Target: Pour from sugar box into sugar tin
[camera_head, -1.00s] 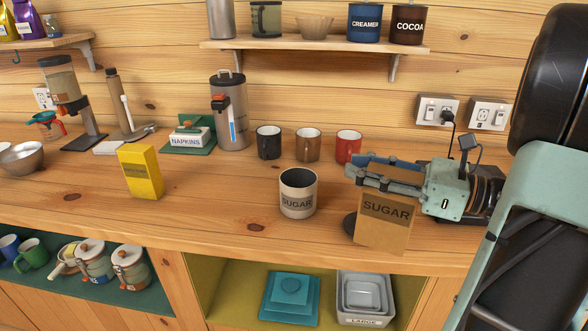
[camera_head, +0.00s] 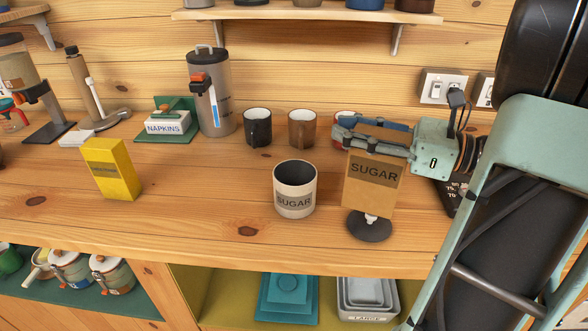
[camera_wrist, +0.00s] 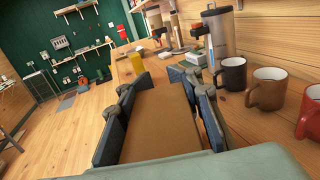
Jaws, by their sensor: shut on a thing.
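The sugar box (camera_head: 372,187) is a brown carton labelled SUGAR. My gripper (camera_head: 352,140) is shut on its upper part and holds it nearly upright, to the right of the sugar tin. In the wrist view the box (camera_wrist: 160,121) sits between the two fingers (camera_wrist: 165,98). The sugar tin (camera_head: 294,192) is a white open cylinder with a dark inside and a SUGAR label, upright on the counter. Its contents cannot be made out. The box appears raised above a dark round base (camera_head: 369,227) on the counter.
Black (camera_head: 257,127), brown (camera_head: 302,129) and red (camera_head: 343,118) mugs stand behind the tin. A grey dispenser (camera_head: 211,95), a napkin holder (camera_head: 168,127) and a yellow box (camera_head: 112,168) are to the left. The counter (camera_head: 205,195) between yellow box and tin is clear.

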